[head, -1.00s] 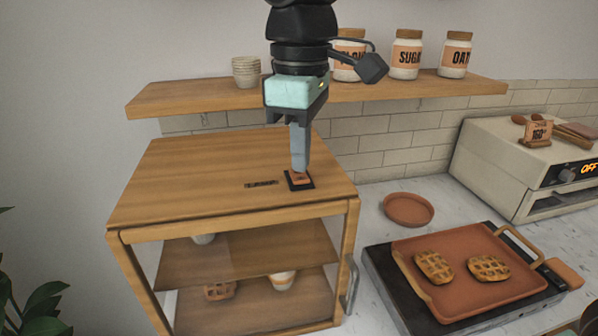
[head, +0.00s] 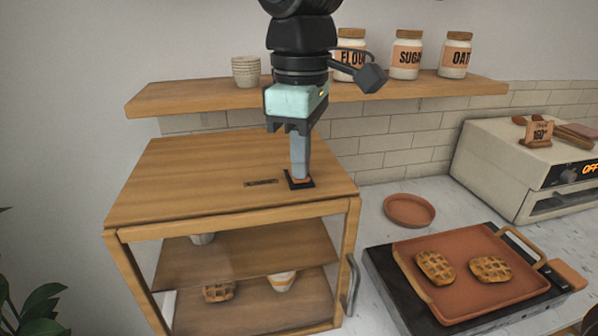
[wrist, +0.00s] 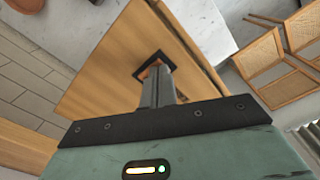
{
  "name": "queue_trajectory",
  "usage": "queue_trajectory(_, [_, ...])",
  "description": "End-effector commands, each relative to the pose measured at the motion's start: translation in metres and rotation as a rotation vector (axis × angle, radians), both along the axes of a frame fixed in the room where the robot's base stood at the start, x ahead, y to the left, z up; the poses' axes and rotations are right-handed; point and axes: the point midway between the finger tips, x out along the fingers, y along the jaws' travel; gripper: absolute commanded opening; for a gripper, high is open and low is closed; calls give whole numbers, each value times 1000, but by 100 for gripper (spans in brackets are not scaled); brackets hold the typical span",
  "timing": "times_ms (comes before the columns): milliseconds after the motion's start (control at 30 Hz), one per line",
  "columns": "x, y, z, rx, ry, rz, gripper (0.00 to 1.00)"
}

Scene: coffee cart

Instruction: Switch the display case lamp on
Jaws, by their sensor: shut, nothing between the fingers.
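The wooden display case (head: 185,185) stands at the left with a glass front; its inside looks unlit. On its top, near the right edge, is a switch with a black square base (head: 306,185) and an orange-brown rocker, beside a small dark label (head: 261,182). My gripper (head: 300,178) is shut and empty, pointing straight down with its fingertips on the switch, covering most of it. In the wrist view the fingers (wrist: 157,76) reach to the switch's black base (wrist: 153,59), with a bit of the orange rocker showing past them.
A wall shelf (head: 400,92) with cups and jars runs behind my arm. To the right are a griddle with a terracotta tray (head: 455,300) of waffles, a round plate (head: 409,210) and an oven (head: 500,165). The case has a side handle (head: 351,285).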

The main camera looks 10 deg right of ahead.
Motion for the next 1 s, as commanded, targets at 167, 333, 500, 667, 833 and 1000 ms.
queue_trajectory(167, [0,0,-3,0,0,0,0])
queue_trajectory(333, [0,0,-5,0,0,0,0])
queue_trajectory(500, [0,0,1,0,1,0,0])
queue_trajectory(667, [0,0,14,-1,0,0,0])
queue_trajectory(833, [0,0,28,-1,0,0,0])
queue_trajectory(1000, [0,0,41,0,0,0,0])
